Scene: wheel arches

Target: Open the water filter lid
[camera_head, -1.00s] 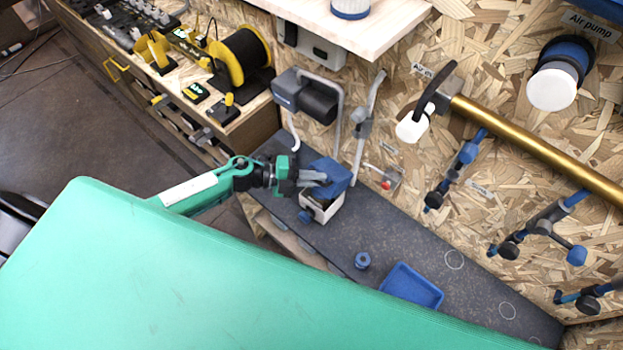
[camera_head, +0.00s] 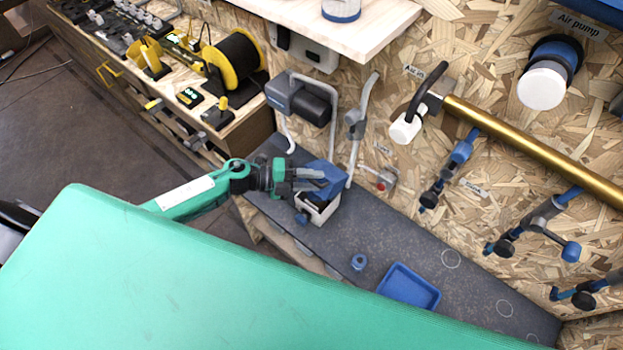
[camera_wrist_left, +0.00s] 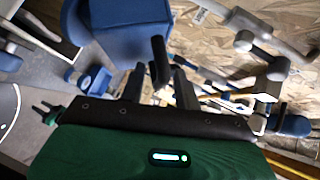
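The water filter is a small white box (camera_head: 319,210) with a blue lid (camera_head: 329,178) on the dark bench. The lid looks tilted up from the box; its exact angle is hard to tell. A blue knob (camera_head: 302,219) is at the box's front left. My left gripper (camera_head: 318,179) is at the lid's left side, its fingers apart and overlapping the lid in the head view. In the left wrist view the blue lid (camera_wrist_left: 130,25) lies just beyond the fingers (camera_wrist_left: 158,78). Contact cannot be made out. My right gripper is not in view.
A blue tray (camera_head: 408,288) and a small blue ring (camera_head: 359,262) lie on the bench (camera_head: 455,290) to the right. A grey pipe (camera_head: 356,130) stands behind the filter. A grey and black device (camera_head: 298,100) is on the wall. A wooden shelf (camera_head: 370,30) overhangs above.

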